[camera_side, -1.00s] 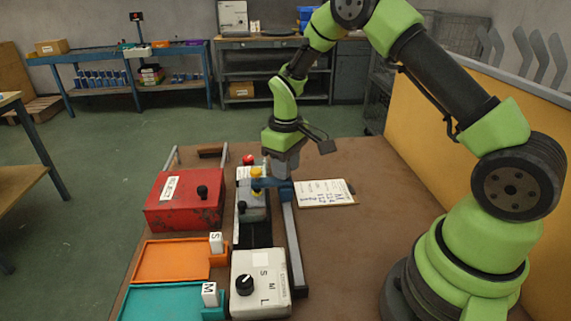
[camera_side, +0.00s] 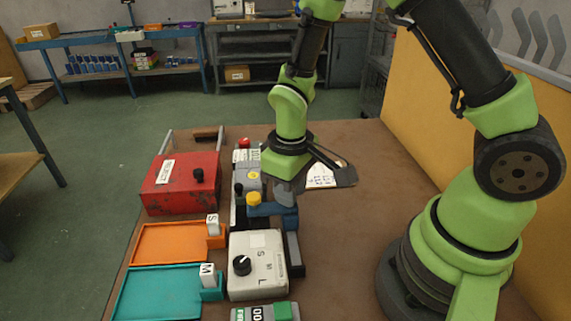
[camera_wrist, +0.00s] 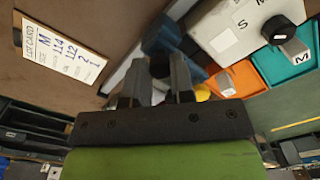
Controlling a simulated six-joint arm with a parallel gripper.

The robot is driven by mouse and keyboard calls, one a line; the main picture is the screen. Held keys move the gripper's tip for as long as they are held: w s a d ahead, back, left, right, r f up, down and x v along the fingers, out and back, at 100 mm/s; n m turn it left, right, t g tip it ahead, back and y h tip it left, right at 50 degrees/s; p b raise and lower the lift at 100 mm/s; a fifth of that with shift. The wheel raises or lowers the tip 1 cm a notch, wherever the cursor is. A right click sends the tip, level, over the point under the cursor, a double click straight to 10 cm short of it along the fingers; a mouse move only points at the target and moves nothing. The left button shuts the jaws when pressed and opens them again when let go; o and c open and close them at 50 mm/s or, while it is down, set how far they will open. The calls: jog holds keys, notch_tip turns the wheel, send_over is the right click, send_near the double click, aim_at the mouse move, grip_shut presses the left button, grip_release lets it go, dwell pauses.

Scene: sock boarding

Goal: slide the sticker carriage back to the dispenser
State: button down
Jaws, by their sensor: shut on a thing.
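The sticker carriage (camera_side: 272,211) is a blue block on a grey rail (camera_side: 294,255), with a yellow knob (camera_side: 254,199) on its left end. My gripper (camera_side: 287,195) is shut on the carriage from above; the fingertips are partly hidden by it in the side view. In the wrist view the fingers (camera_wrist: 158,70) reach to the blue carriage (camera_wrist: 160,36). The dispenser (camera_side: 258,265), a white box with a black dial marked S, M, L, stands just nearer the camera than the carriage, with a small gap in the side view. It also shows in the wrist view (camera_wrist: 225,32).
Left are a red box (camera_side: 181,185), an orange tray (camera_side: 165,243) and a teal tray (camera_side: 155,293). A grey block (camera_side: 249,179) stands behind the yellow knob. A written card (camera_side: 322,178) lies right of the rail. The brown tabletop at right is clear.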

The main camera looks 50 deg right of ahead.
jog(key=shift+s+a, duration=1.95)
jog(key=shift+a, duration=0.05)
jog(key=c, duration=1)
grip_release()
jog(key=shift+r, duration=0.1)
jog(key=shift+r, duration=4.95)
